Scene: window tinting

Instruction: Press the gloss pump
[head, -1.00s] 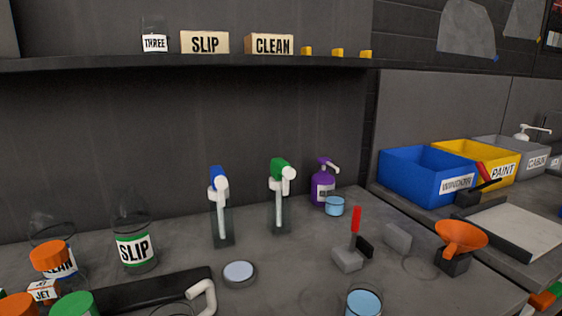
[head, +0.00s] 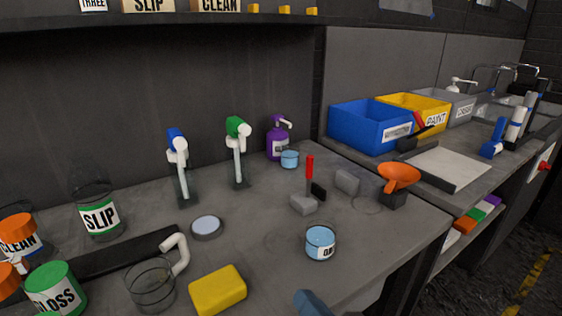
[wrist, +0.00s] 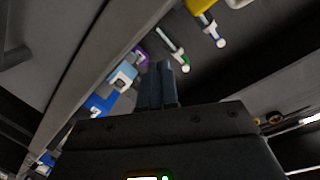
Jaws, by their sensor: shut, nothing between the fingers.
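A purple pump bottle (head: 277,143) with a white spout stands upright at the back of the bench; its label is too small to read. A small light-blue cup (head: 290,159) stands in front of it under the spout side. A green-lidded jar (head: 53,290) marked GLOSS is at the front left. In the wrist view the purple bottle (wrist: 141,55) shows just beyond and left of my fingertips. My gripper (wrist: 161,67) is shut and empty, apart from the bottle. A blue-grey tip at the head view's bottom edge looks like part of it.
Green-topped (head: 238,150) and blue-topped (head: 180,165) dispensers stand left of the purple bottle. A red-handled tool (head: 305,195), an orange funnel (head: 398,177), a blue-liquid cup (head: 320,243) and a yellow sponge (head: 218,290) are nearer. A blue bin (head: 370,125) stands right.

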